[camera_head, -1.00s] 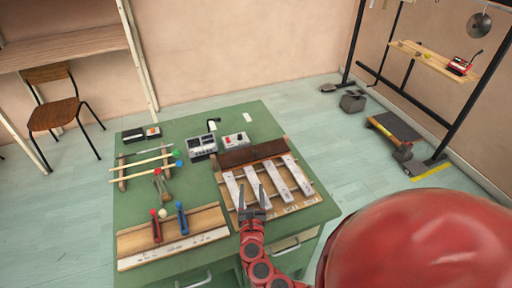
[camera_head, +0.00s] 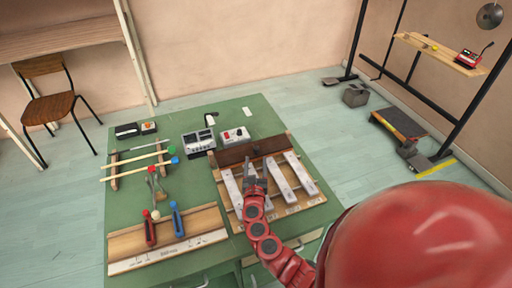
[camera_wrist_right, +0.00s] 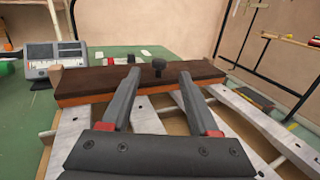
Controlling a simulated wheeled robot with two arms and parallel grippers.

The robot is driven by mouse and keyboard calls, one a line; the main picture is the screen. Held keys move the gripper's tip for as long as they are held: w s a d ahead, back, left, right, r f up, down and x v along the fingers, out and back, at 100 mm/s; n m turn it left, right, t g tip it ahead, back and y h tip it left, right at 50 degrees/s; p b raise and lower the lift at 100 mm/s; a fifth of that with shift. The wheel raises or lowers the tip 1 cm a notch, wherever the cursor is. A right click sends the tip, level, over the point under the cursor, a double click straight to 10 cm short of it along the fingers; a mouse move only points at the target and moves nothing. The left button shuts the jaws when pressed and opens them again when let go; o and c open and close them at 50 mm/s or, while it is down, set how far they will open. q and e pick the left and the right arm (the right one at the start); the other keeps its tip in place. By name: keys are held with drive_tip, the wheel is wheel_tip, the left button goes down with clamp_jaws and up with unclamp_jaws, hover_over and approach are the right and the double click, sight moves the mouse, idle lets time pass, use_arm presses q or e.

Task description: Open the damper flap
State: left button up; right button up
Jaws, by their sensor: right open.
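The damper flap is a dark brown board (camera_head: 232,156) lying across the far ends of the metal bars (camera_head: 300,174) on the wooden frame. My right gripper (camera_head: 256,170) is over the bars, just in front of the flap. Nothing is between the fingers. Whether they touch the flap is unclear. My left gripper is not in view.
A grey device with a display (camera_head: 198,141) and a white box with a red button (camera_head: 236,135) stand behind the flap.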

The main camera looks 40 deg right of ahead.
sight(256, 150)
drive_tip(key=x, duration=0.7)
drive_tip(key=shift+w+d+b, duration=0.15)
drive_tip(key=shift+w+b, duration=0.05)
drive_tip(key=shift+b, duration=0.2)
clamp_jaws()
drive_tip(key=shift+r, duration=0.1)
idle(0.9)
